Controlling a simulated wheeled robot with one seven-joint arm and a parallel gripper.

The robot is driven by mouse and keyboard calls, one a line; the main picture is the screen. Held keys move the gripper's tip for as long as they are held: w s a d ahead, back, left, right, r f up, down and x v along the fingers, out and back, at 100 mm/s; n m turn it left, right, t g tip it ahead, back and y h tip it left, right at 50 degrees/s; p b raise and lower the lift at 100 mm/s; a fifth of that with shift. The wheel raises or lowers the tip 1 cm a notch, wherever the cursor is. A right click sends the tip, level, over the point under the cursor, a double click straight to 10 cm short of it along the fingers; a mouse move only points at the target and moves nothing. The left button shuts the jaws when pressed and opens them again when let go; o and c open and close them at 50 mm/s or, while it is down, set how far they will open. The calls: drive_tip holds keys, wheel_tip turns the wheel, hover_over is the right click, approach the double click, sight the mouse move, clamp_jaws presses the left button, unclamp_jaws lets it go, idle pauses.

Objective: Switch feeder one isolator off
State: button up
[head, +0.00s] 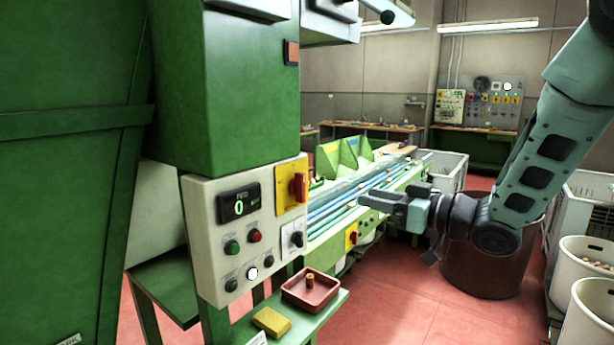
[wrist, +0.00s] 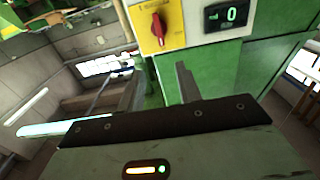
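A red rotary isolator handle (head: 298,187) sits on a yellow plate on the white control panel (head: 213,245) of the green machine; the handle stands roughly upright. It also shows in the wrist view (wrist: 158,29), at the top and beyond my fingers. Its label is too small to read. My gripper (head: 364,198) is to the right of the panel, apart from the handle, with its fingers pointing left. In the wrist view the two grey fingers (wrist: 162,88) stand apart with nothing between them.
A display (head: 239,204) reading 0, push buttons and a black knob (head: 297,239) share the panel. Below are a red tray (head: 311,290) with a cork and a yellow block (head: 271,321). A second red-on-yellow switch (head: 351,237) is on the conveyor. White bins stand right.

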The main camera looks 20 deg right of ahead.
sight(304, 182)
drive_tip(key=p+x, duration=0.5)
drive_tip(key=x, duration=1.1)
drive_tip(key=shift+r+p, duration=0.1)
drive_tip(key=shift+p, duration=0.2)
drive_tip(key=shift+w+a, duration=0.4)
drive_tip(key=shift+w, duration=0.1)
clamp_jaws()
